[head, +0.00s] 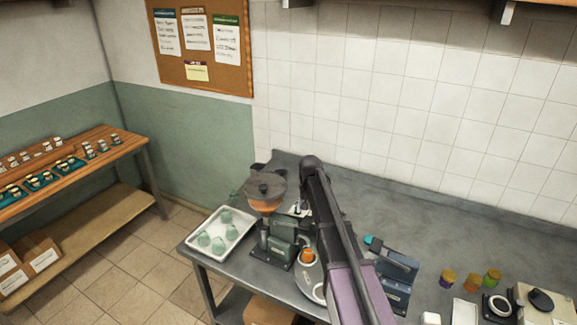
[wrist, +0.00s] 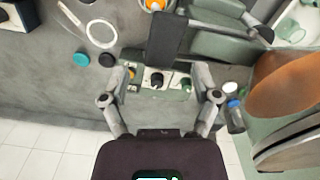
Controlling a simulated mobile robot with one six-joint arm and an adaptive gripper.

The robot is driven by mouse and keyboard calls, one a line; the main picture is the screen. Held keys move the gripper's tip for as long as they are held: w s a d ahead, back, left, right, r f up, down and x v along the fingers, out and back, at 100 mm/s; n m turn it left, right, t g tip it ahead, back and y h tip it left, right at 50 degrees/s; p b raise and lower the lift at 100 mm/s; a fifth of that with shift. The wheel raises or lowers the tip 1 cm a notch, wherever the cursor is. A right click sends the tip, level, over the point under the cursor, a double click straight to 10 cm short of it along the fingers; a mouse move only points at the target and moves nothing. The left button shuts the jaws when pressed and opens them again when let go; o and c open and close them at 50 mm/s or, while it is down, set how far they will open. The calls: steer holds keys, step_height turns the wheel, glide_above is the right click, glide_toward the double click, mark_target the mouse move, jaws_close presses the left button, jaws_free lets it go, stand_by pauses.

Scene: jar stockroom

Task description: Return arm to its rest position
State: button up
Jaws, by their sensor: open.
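My gripper (wrist: 162,80) is open, its two fingers spread in the wrist view with nothing held between them. A small control panel (wrist: 158,79) with a black knob and coloured buttons lies beyond the fingers; whether they touch it cannot be told. In the head view my arm (head: 345,250) reaches over the counter, bent at a dark joint near the wall side. The gripper is not clearly visible in that view.
A green machine (head: 283,238) with a hopper (head: 265,188) stands close left of my arm. An orange jar (head: 306,257) is beside it. A tray (head: 191,243) of pale green jars is farther left. A blue device (head: 398,268) stands right of the arm.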

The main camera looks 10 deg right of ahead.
steer(key=s+f+n+b, duration=0.1)
steer(key=s+f+b, duration=0.3)
steer(key=s, duration=0.5)
steer(key=s+f+n+b, duration=0.1)
steer(key=s+f+b, duration=0.3)
steer(key=s, duration=0.5)
steer(key=s+f+n+b, duration=0.1)
steer(key=s+f+b, duration=0.3)
steer(key=s, duration=0.5)
steer(key=shift+f, duration=0.3)
